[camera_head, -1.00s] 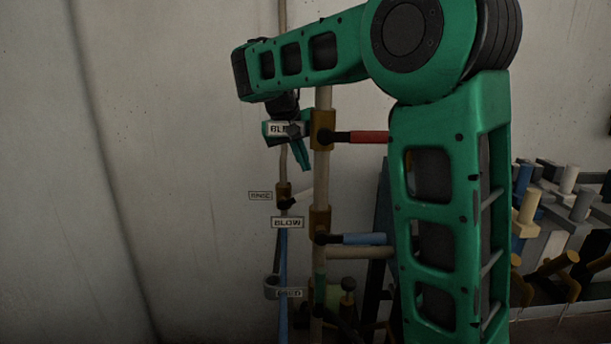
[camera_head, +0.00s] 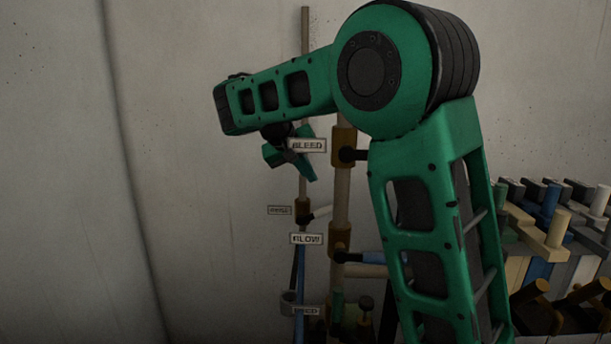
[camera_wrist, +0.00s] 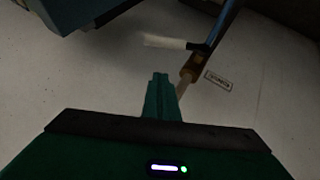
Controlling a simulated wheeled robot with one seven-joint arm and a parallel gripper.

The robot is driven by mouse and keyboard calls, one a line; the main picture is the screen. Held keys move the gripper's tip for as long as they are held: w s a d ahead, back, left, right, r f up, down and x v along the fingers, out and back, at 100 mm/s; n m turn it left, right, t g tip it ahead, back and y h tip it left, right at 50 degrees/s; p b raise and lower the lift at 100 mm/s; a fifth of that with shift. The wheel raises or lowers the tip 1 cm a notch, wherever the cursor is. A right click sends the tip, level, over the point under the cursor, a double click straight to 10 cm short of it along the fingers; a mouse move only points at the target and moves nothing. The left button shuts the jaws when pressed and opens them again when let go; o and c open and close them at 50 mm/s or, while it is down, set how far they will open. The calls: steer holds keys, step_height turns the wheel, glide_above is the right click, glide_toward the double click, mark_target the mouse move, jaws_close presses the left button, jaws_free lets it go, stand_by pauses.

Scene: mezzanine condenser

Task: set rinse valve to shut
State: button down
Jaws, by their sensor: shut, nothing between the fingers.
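The rinse valve (camera_head: 302,210) is a small brass body on the thin rear pipe, beside its small tag (camera_head: 279,210). Its pale handle (camera_head: 321,212) points right, crosswise to the pipe. In the wrist view the valve body (camera_wrist: 191,69) is just beyond my fingertips, the pale handle (camera_wrist: 166,43) extends left across the pipe line, and the tag (camera_wrist: 217,80) is to the right. My gripper (camera_head: 312,178) is shut and empty, tilted downward, above the rinse valve in the head view. In the wrist view its fingers (camera_wrist: 160,77) are together, apart from the handle.
A thicker front pipe (camera_head: 341,200) carries the BLEED tag (camera_head: 307,145) and the BLOW tag (camera_head: 307,239). The BLOW valve's blue handle (camera_head: 362,257) juts right. A lower tag (camera_head: 306,311) is hard to read. Blocks and pegs (camera_head: 550,235) stand at right. The left wall area is clear.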

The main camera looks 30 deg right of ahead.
glide_above(322, 212)
steer(key=w, duration=0.2)
steer(key=f, duration=0.5)
steer(key=shift+s+a, duration=0.2)
steer(key=shift+a, duration=0.1)
steer(key=shift+s+d+f, duration=0.25)
steer(key=shift+s+f, duration=0.35)
steer(key=shift+f, duration=0.35)
steer(key=shift+s+d+f, duration=0.2)
steer(key=shift+f, duration=0.4)
steer(key=shift+a, duration=0.15)
